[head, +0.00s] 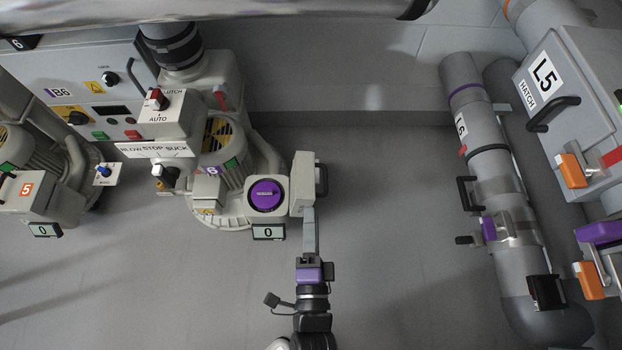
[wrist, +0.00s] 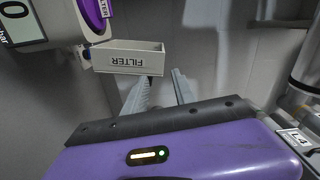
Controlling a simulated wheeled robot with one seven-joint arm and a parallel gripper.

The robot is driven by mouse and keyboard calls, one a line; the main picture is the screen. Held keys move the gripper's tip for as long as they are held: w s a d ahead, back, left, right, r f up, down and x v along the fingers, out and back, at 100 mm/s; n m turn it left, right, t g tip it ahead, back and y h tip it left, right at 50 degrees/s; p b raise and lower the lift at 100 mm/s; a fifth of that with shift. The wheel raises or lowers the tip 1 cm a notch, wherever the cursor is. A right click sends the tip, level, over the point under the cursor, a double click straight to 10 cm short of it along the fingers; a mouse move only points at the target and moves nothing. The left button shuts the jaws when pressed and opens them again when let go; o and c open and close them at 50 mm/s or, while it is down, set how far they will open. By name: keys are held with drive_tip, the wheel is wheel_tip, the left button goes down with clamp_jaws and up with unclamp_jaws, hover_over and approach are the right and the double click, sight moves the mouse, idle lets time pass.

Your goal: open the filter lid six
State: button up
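Blower six has a round purple filter (head: 265,195) that faces the head camera uncovered. Beside it on the right, the pale box-shaped filter lid (head: 302,183) stands swung out, with a black handle (head: 322,180) on its outer right side. In the wrist view the lid (wrist: 128,59) shows its FILTER label, and part of the purple filter (wrist: 96,12) shows at top left. My gripper (head: 310,212) is just below the lid in the head view. In the wrist view its two fingers (wrist: 163,82) are apart with nothing seen between them. Whether a finger touches the lid is unclear.
A pressure display reading 0 (head: 268,232) sits under the filter. The blower's control box (head: 168,120) and blower five (head: 40,195) are to the left. Pipe L6 (head: 480,150) and hatch L5 (head: 565,95) stand at right. The floor between is clear.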

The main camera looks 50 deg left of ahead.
drive_tip(key=shift+v, duration=2.75)
